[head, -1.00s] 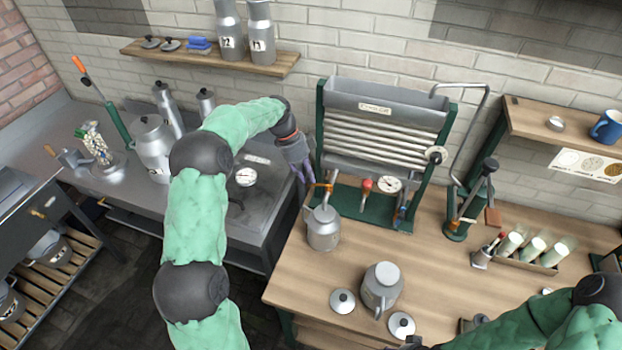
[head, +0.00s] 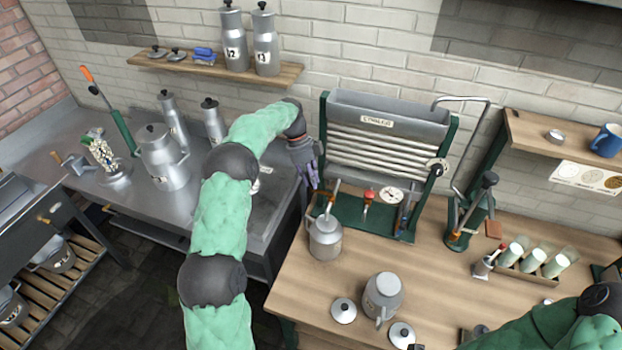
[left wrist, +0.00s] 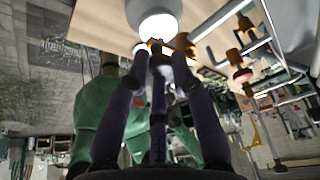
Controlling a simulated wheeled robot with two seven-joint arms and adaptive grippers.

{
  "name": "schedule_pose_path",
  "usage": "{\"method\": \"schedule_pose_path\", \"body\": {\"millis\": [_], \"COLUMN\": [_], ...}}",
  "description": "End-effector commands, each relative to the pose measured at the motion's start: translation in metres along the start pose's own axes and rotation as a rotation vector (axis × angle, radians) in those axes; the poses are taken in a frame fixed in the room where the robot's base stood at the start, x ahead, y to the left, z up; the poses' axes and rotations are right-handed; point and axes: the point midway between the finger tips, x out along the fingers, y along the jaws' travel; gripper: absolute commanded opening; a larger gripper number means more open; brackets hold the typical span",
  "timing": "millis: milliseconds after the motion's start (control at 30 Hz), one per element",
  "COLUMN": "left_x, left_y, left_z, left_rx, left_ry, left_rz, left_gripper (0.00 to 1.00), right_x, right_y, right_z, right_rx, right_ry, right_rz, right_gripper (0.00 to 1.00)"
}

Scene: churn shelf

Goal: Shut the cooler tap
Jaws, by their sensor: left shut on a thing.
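The cooler (head: 388,145) is a ribbed metal unit in a green frame on the wooden bench. Its tap (head: 332,196) is at the lower left, above a lidless-looking grey can (head: 325,240). My left gripper (head: 313,180) is beside the tap with its purple fingers pointing down at it. In the left wrist view the left gripper (left wrist: 163,62) has its fingertips closed at the tap's orange handle (left wrist: 157,47), and the bright round top of the can shows just beyond. The fingers hide part of the handle. My right arm shows at the lower right, but its gripper is not visible.
A second grey can (head: 383,298) and two lids (head: 343,310) stand on the front of the bench. A red-topped fitting (head: 368,196) and a dial gauge (head: 391,196) are right of the tap. A steel counter (head: 130,200) lies to the left.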

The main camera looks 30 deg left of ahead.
Motion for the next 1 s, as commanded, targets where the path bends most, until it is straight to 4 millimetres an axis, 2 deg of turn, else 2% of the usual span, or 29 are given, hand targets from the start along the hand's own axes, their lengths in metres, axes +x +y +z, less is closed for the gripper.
{"method": "schedule_pose_path", "body": {"millis": [133,167,200,233,533,667,767,1000], "left_x": [-0.003,-0.003,-0.003,-0.003,-0.001,-0.006,-0.019,-0.065], "left_y": [-0.002,-0.002,-0.002,-0.002,-0.001,-0.001,-0.001,-0.002], "left_z": [-0.001,-0.001,-0.001,-0.001,-0.001,0.000,0.000,0.000], "left_rx": [0.002,0.002,0.002,0.002,0.000,0.000,0.000,0.000], "left_ry": [-0.001,-0.001,-0.001,-0.001,0.000,-0.001,-0.002,-0.003], "left_rz": [-0.007,-0.007,-0.007,-0.006,-0.003,-0.004,-0.005,-0.006], "left_gripper": [0.00,0.30,0.41,0.48,0.48,0.48,0.48,0.48], "right_x": [0.000,0.000,0.000,0.000,0.000,0.000,0.000,0.000], "right_y": [0.000,0.000,0.000,0.000,0.000,0.000,0.000,0.000], "right_z": [0.000,0.000,0.000,0.000,0.000,0.000,0.000,0.000], "right_rx": [0.000,0.000,0.000,0.000,0.000,0.000,0.000,0.000], "right_ry": [0.000,0.000,0.000,0.000,0.000,0.000,0.000,0.000], "right_rz": [0.000,0.000,0.000,0.000,0.000,0.000,0.000,0.000], "right_gripper": [0.58,0.58,0.58,0.58,0.58,0.58,0.58,0.58]}}
